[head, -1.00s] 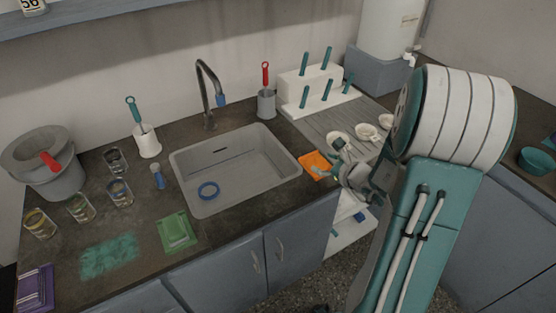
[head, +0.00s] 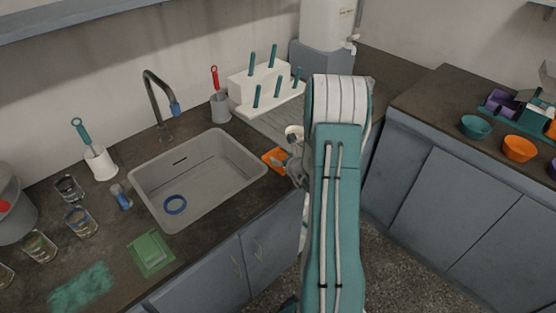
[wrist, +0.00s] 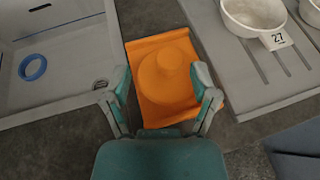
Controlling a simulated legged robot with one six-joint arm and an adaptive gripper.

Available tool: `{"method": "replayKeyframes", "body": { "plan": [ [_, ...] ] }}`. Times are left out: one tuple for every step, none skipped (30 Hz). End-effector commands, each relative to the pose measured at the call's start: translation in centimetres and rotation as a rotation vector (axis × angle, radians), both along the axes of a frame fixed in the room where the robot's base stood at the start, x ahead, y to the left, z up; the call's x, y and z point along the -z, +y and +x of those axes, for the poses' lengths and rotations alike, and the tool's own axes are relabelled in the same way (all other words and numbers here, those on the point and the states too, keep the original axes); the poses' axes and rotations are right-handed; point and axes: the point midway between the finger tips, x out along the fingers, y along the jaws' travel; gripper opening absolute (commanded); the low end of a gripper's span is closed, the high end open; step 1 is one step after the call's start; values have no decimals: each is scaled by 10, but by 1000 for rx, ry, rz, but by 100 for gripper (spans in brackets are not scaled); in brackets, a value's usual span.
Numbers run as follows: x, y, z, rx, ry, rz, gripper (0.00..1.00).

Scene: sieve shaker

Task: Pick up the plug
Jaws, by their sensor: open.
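The plug (wrist: 168,72) is an orange round disc with a raised knob. It lies on an orange mat (wrist: 144,48) on the counter, just right of the sink, and both share the same colour. In the head view the orange mat (head: 272,156) shows beside the sink, partly hidden by my gripper (head: 291,168). In the wrist view my gripper (wrist: 162,90) is open, its two fingers spread on either side of the plug's near part. It holds nothing. I cannot tell how high the fingertips are above the plug.
The grey sink (head: 152,172) with a blue ring (head: 175,204) inside is left of the mat. A grooved drainboard (wrist: 228,68) with white bowls (wrist: 252,14) is to the right. A white rack with teal-handled tools (head: 262,88) stands behind. A green pad (head: 150,252) lies in front of the sink.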

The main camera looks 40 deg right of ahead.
Motion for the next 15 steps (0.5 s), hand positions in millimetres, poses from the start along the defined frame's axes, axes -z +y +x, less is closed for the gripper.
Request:
{"method": "replayKeyframes", "body": {
  "plan": [
    [4,-1,8,-1,2,1,76],
    [6,-3,12,-1,1,1,76],
    [8,-5,16,0,1,3,76],
    [9,-6,18,0,0,3,76],
    [10,-6,20,1,0,3,76],
    [10,-6,22,1,0,3,76],
    [10,-6,23,1,-1,3,76],
    [10,-5,23,2,0,2,76],
    [10,-5,23,2,0,1,76],
    [9,-5,23,2,0,1,76],
    [9,-5,23,1,0,1,76],
    [9,-4,23,1,0,1,76],
    [9,-3,23,1,0,0,76],
    [9,-3,23,1,0,-1,63],
    [9,-3,23,1,0,-1,45]
  ]
}}
